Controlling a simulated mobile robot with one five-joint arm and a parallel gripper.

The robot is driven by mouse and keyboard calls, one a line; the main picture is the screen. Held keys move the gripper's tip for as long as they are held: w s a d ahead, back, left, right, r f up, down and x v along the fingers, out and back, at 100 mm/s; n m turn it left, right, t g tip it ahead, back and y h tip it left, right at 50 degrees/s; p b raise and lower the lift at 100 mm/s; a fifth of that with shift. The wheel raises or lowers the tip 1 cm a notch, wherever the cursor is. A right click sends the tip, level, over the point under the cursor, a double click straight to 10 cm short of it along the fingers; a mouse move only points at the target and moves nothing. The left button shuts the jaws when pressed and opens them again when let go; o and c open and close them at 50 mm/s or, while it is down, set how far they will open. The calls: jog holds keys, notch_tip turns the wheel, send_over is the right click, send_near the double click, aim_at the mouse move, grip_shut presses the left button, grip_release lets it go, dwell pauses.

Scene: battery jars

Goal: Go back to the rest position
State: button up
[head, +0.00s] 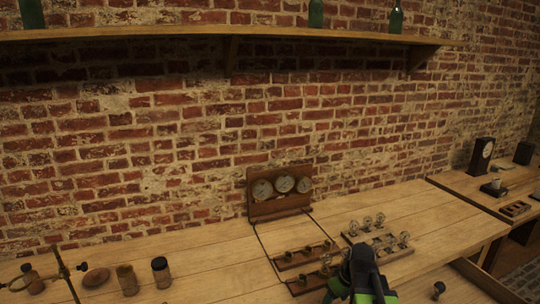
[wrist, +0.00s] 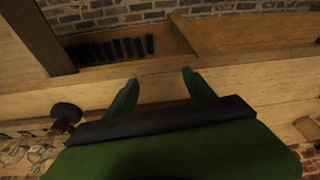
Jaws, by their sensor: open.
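My gripper (wrist: 160,80) shows in the wrist view with its two green fingers apart and nothing between them. In the head view my black and green arm end (head: 363,270) is at the bottom, right of centre, over the wooden bench (head: 210,265). It partly hides the wooden strips and bulb board behind it. A small dark knob (head: 439,288) stands on the bench to its right, apart from it. A dark round knob also shows left of the fingers in the wrist view (wrist: 66,113).
A three-dial panel (head: 279,190) stands against the brick wall. A bulb board (head: 392,246) and wooden strips with knobs (head: 303,256) lie near my arm. Jars (head: 161,272) and a metal stand (head: 66,275) are at left. A shelf (head: 150,33) runs above.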

jog(key=s+a+m+g+h, duration=0.1)
jog(key=s+a+m+g, duration=0.1)
jog(key=s+a+m, duration=0.3)
jog(key=s+a, duration=0.2)
jog(key=a, duration=0.1)
jog(key=shift+f+g+h, duration=0.15)
jog(key=shift+g+h, duration=0.15)
jog(key=shift+a, duration=0.1)
